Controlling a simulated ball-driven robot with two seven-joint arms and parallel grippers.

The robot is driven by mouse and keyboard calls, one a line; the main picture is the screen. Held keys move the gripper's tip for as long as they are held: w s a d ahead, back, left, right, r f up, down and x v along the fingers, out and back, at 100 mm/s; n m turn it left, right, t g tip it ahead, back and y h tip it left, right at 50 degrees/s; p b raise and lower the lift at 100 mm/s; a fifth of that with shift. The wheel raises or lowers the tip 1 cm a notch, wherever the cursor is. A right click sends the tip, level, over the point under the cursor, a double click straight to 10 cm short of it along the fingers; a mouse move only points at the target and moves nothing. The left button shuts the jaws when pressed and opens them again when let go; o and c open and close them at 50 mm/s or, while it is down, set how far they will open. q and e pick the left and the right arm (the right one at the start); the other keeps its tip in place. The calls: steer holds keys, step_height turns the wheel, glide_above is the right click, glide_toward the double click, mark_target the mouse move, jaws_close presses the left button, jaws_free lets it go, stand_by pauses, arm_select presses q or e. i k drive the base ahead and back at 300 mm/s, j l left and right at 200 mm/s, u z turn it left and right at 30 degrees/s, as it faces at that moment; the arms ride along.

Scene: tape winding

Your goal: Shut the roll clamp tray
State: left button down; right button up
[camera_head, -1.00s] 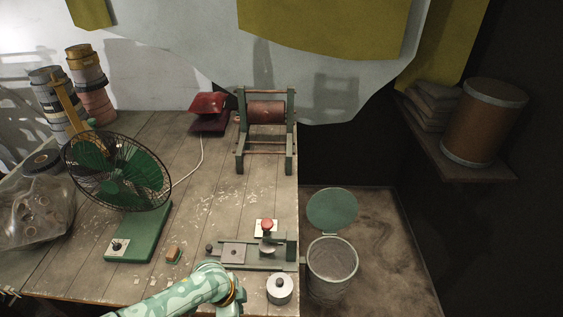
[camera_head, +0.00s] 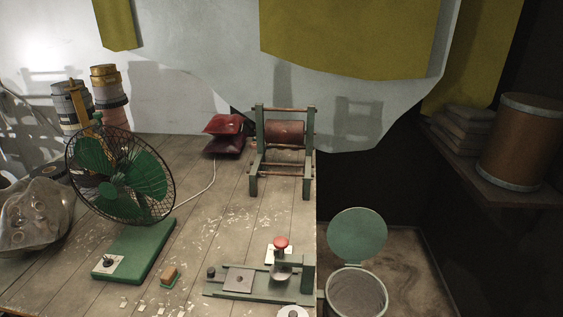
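The roll clamp seems to be the low green device with a red knob (camera_head: 281,243) at the bottom centre of the table. Its flat grey plate with a small central hole, probably the tray (camera_head: 238,280), lies on the green base to the left of the red-knobbed press. A gap shows between this plate and the round metal part (camera_head: 281,273) under the knob. A small dark knob (camera_head: 211,272) stands at the left end of the base. Neither of my grippers is in view.
A green fan (camera_head: 132,250) stands at left, with a small brown-and-green block (camera_head: 169,276) right of it. A winding frame (camera_head: 254,160) and a red device (camera_head: 223,135) stand behind. An open bin (camera_head: 356,292) is beyond the right table edge. Mid-table is clear.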

mark_target(237, 280)
steer(key=j, duration=0.9)
steer(key=i+j, duration=0.15)
steer(key=j, duration=0.75)
